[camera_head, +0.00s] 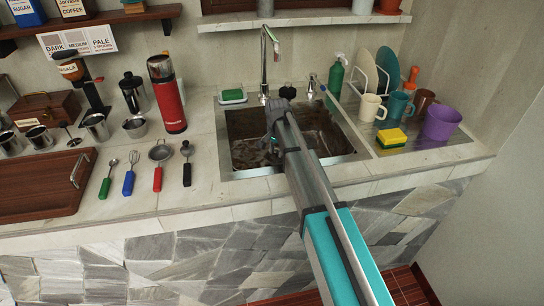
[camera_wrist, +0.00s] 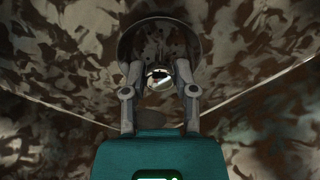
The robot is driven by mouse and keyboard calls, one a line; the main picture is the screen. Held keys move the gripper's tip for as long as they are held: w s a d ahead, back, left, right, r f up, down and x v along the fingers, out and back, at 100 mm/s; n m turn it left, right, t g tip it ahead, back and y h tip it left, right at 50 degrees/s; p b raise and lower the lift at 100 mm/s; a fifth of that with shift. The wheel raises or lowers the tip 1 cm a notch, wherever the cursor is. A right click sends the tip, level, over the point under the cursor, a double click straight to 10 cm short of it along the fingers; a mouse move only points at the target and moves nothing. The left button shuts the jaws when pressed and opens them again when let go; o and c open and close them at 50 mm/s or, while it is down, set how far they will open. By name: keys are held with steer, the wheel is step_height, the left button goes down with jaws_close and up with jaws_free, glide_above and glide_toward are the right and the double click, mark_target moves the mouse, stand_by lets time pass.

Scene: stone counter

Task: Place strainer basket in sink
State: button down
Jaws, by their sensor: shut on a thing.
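The sink (camera_head: 244,120) is a square, dark-stained metal basin set in the counter. My gripper (camera_head: 272,132) reaches down into it from the front right. In the wrist view, my gripper's two fingers (camera_wrist: 159,82) are shut on the small shiny knob of the strainer basket (camera_wrist: 158,72). In the head view the basket is hidden by my arm and the basin.
The faucet (camera_head: 264,65) rises behind the sink, with a green soap dish (camera_head: 232,96) to its left. A dark round item (camera_head: 287,91) stands on the back rim. Mugs (camera_head: 371,108), a yellow sponge (camera_head: 391,137) and a purple cup (camera_head: 442,122) fill the right side.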

mark_target(277, 150)
steer(key=shift+f, duration=0.4)
steer(key=shift+f+b, duration=0.1)
steer(key=shift+b, duration=0.2)
steer(key=shift+c, duration=2)
jaws_free()
step_height(277, 150, up, 12)
steer(key=p, duration=1.2)
